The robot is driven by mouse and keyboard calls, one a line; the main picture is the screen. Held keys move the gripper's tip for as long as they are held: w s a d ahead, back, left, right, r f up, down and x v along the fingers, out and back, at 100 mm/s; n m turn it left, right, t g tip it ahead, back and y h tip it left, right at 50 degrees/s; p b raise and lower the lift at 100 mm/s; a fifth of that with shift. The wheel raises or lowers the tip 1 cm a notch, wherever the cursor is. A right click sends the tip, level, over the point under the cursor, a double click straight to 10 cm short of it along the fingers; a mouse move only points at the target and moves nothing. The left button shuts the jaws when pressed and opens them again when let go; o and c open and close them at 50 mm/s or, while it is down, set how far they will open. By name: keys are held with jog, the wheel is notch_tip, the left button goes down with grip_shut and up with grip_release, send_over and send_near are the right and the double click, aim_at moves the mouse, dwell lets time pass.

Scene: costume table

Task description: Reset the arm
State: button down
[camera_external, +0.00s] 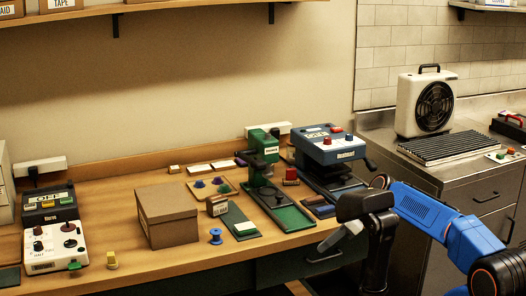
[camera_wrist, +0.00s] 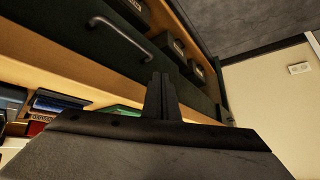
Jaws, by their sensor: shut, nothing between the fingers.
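My gripper (camera_external: 330,241) is in front of the table's front edge at the right, near the dark drawer front. In the wrist view my gripper's two dark fingers (camera_wrist: 162,97) are together with nothing between them. They point toward a dark panel with a grey bar handle (camera_wrist: 122,38). My arm reaches in from the lower right in the external view, bent at the elbow. The fingertips are small and dark there.
The wooden table (camera_external: 135,254) holds a cardboard box (camera_external: 167,216), a green press (camera_external: 264,166), a blue machine (camera_external: 328,146) and a white control box (camera_external: 54,246). A steel counter with a white fan unit (camera_external: 426,103) stands at right.

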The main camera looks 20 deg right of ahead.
jog(key=s+d+f+m+h, duration=0.5)
jog(key=d+f+m, duration=0.3)
jog(key=d+f, duration=0.2)
jog(key=shift+s+d+f+m+h, duration=0.3)
jog(key=shift+m+h, duration=0.1)
jog(key=shift+h, duration=0.2)
